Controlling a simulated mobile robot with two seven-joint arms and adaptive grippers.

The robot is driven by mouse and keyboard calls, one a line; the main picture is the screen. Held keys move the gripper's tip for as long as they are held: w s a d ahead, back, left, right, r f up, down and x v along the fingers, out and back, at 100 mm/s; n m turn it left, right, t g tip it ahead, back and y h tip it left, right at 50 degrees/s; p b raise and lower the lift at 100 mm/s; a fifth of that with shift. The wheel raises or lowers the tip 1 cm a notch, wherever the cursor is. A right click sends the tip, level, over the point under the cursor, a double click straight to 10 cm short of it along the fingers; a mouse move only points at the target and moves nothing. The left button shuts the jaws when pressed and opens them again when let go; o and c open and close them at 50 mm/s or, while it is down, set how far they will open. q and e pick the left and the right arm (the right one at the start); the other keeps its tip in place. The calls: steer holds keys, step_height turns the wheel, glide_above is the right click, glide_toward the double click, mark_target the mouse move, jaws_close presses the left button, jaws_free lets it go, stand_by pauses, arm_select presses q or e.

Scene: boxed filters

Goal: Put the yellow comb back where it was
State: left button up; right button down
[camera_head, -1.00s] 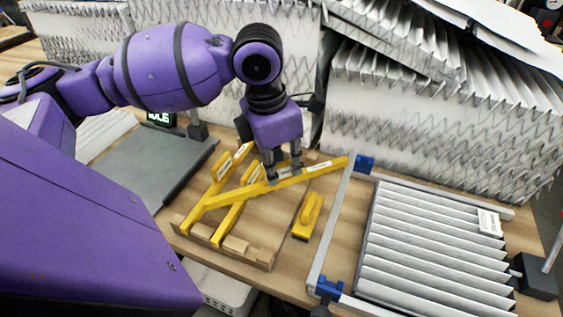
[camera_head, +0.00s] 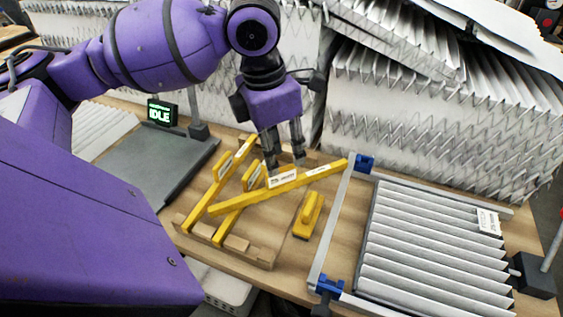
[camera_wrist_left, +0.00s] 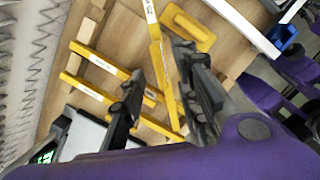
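A long yellow bar, which I take for the yellow comb (camera_head: 240,201), lies slanted across the wooden rack (camera_head: 262,262), its right end reaching toward the metal frame. It has white labels; teeth cannot be made out. Two similar yellow bars, one at the left (camera_head: 205,196) and one beside it (camera_head: 227,226), sit in the rack. My left gripper (camera_head: 285,166) is open and empty, just above and behind the slanted bar. In the left wrist view the bar (camera_wrist_left: 154,35) runs between the parted fingers (camera_wrist_left: 163,100). My right gripper is not in view.
A yellow handled block (camera_head: 308,216) lies right of the rack. A metal frame with blue corners (camera_head: 332,228) and a pleated filter (camera_head: 430,250) is farther right. A grey plate (camera_head: 150,165) with an IDLE display (camera_head: 161,113) is left. Pleated filters stand behind.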

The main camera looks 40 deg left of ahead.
arm_select(q)
step_height(320, 180, up, 8)
steer(key=s, duration=0.1)
steer(key=shift+a+r+p, duration=0.2)
steer(key=shift+a+p, duration=0.1)
steer(key=shift+p, duration=0.05)
stand_by(1.3)
